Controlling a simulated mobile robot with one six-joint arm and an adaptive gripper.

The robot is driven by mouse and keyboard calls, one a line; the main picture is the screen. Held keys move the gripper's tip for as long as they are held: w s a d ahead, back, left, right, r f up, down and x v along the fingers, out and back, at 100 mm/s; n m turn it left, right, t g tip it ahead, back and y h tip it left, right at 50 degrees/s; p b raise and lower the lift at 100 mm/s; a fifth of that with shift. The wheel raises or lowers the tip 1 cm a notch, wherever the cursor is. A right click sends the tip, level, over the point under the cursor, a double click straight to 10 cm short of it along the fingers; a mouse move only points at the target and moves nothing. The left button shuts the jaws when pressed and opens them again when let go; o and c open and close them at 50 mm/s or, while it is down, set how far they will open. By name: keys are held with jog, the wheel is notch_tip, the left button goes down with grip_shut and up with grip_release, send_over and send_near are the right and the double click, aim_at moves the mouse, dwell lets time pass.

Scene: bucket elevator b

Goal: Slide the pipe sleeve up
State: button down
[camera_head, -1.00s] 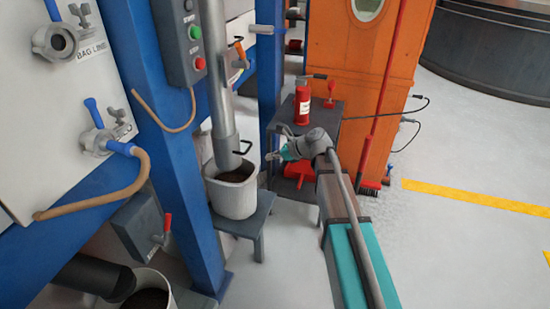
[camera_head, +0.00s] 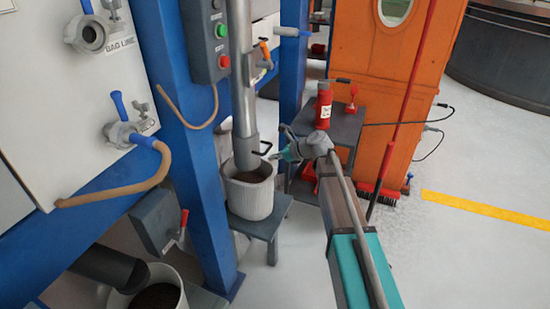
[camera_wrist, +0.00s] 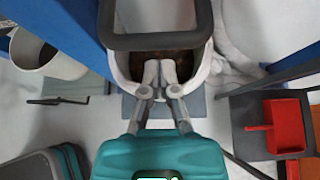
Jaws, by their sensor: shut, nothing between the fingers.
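The grey vertical pipe (camera_head: 240,55) hangs in front of the blue post, with a wider grey sleeve (camera_head: 246,139) at its lower end. The sleeve's foot is in the white bucket (camera_head: 250,197). In the wrist view the handle (camera_wrist: 158,41) is a dark bar across the top. My gripper (camera_head: 273,157) is just right of the handle in the head view. In the wrist view my gripper (camera_wrist: 165,70) is shut and empty, its tips just below the bar. Whether they touch it I cannot tell.
The bucket holds dark material and stands on a grey stool (camera_head: 262,228). A dark stand with a red bottle (camera_head: 324,107) is behind my arm. A grey control box (camera_head: 207,40) is on the blue post (camera_head: 170,85). Floor at the right is open.

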jog(key=shift+a+r+p, duration=0.15)
jog(key=shift+r+p, duration=0.35)
jog(key=shift+r, duration=0.25)
jog(key=shift+r, duration=0.1)
notch_tip(320, 180, up, 12)
jog(key=p, duration=1.2)
jog(key=shift+r+p, duration=0.2)
jog(key=shift+p, duration=0.1)
jog(key=shift+f, duration=0.15)
jog(key=shift+f+b, duration=2)
jog(key=shift+b, duration=0.15)
jog(key=p+v, duration=0.5)
jog(key=v, duration=0.5)
jog(key=shift+d, duration=0.4)
jog(key=shift+s+r, duration=0.1)
jog(key=shift+r, duration=0.05)
